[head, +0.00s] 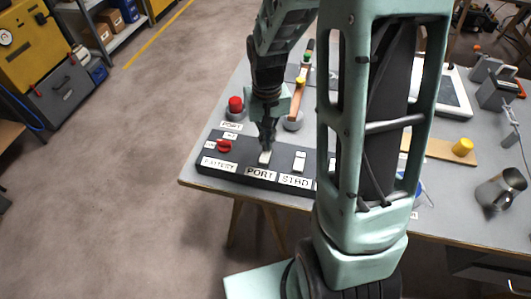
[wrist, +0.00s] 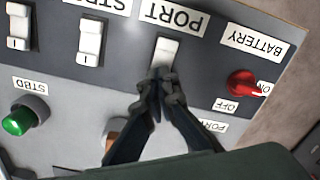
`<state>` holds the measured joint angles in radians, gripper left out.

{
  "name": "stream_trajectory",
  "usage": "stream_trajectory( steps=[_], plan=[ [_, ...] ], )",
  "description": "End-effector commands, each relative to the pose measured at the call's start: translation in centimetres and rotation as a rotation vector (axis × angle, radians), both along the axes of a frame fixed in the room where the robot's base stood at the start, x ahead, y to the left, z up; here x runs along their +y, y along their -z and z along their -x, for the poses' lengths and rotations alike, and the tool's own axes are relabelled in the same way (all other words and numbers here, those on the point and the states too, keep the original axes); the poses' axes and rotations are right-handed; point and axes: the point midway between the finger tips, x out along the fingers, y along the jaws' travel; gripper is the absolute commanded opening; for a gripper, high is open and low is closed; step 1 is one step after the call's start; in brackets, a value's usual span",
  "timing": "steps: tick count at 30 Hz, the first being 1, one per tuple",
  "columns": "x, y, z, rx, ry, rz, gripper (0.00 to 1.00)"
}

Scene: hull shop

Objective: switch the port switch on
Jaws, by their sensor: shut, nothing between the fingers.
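The port switch (head: 264,156) is a white rocker on a dark panel (head: 228,172), above the PORT label. In the wrist view the port switch (wrist: 167,50) appears upside down, and my fingertips cover its lower end. My gripper (head: 267,145) is shut and empty, pointing down at the switch; its tips also show in the wrist view (wrist: 160,76). The tips are at or just over the rocker; I cannot tell whether they press it. The rocker's tilt is unclear.
Beside it are the STBD switch (head: 299,161) and a red battery knob (head: 224,146), its pointer near ON. My arm hides the panel's right end.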

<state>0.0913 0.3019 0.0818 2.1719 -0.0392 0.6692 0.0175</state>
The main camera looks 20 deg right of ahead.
Motion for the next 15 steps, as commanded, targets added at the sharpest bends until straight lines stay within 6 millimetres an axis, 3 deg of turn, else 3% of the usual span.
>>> stream_trajectory(
  steps=[15],
  plan=[
    [0.00,0.87,0.02,0.000,0.000,0.000,0.00]
  ],
)
